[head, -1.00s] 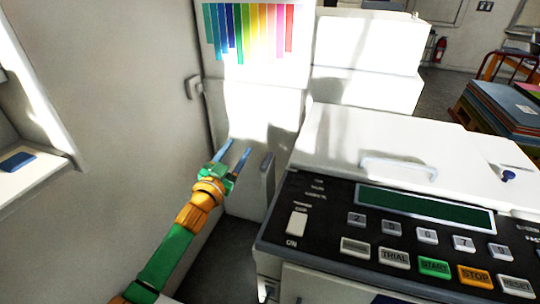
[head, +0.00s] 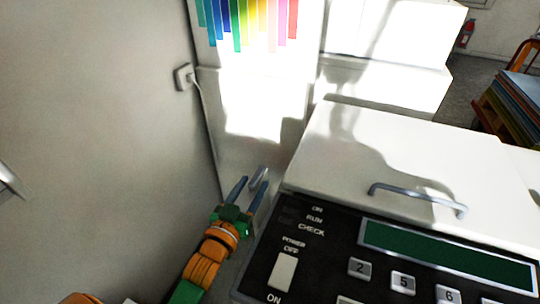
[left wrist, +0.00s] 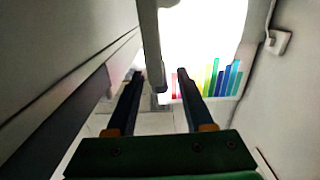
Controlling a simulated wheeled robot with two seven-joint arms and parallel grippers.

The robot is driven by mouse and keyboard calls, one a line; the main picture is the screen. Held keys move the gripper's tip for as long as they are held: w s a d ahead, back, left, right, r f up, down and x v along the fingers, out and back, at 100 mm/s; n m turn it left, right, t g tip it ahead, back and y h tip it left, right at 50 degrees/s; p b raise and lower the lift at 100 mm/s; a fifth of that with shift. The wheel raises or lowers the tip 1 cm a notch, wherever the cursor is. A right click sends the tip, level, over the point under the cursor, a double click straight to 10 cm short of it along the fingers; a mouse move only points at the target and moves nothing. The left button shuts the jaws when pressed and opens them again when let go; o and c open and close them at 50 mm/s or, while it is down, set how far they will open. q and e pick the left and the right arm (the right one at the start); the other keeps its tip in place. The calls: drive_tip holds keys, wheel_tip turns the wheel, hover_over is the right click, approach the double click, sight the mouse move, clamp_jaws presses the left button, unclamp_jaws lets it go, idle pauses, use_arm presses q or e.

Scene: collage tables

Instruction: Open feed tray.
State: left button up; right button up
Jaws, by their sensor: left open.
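My left gripper (head: 251,180) is open at the left side of the white copying machine (head: 400,150). Its two blue fingers point away from me, toward the wall. A narrow pale upright piece (head: 258,181) on the machine's left side, which looks like the folded-up feed tray or its handle, shows between the fingertips. In the left wrist view, its pale edge (left wrist: 149,45) comes down between the open fingers (left wrist: 160,76). I cannot tell whether either finger touches it. My right gripper is not in view.
The control panel (head: 325,235) with its green display and buttons faces me at the right. A metal handle (head: 418,197) sits on the machine's lid. A colour chart (head: 245,25) hangs behind.

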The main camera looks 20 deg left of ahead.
sight(263, 166)
use_arm(q)
drive_tip(key=shift+w+r, duration=0.2)
drive_tip(key=shift+w, duration=0.3)
drive_tip(key=w, duration=0.5)
drive_tip(key=shift+w+a+p, duration=0.2)
drive_tip(key=shift+w+p, duration=0.1)
drive_tip(key=shift+w, duration=0.05)
drive_tip(key=shift+s, duration=0.1)
clamp_jaws()
idle(0.6)
